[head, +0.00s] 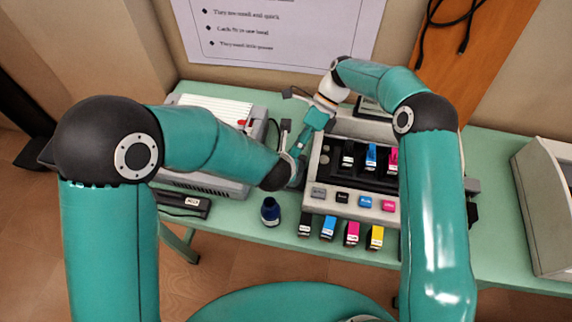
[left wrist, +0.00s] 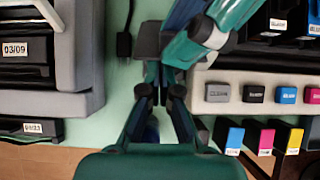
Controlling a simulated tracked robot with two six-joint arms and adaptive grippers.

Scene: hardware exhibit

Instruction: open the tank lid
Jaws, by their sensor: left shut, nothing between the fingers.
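The ink unit (head: 312,192) is a pale grey case at the right middle of the table, also in the left wrist view (left wrist: 212,100). Its dark top holds black, blue and pink cartridges; I cannot single out a lid. Several labelled grey, black, blue and pink blocks line its front. My right gripper (head: 300,149) points down at the unit's left edge; its fingers are too small and covered to judge. My left gripper (left wrist: 160,78) is shut and empty beside the unit's left side, close to my right gripper's teal body. A dark blue bottle (head: 270,212) stands left of the unit.
A grey printer (head: 215,182) stands left on the green table, with a small dark labelled box (head: 182,203) before it. Black, blue, pink and yellow cartridges (head: 352,233) lie in front of the ink unit. A beige box (head: 545,205) stands far right.

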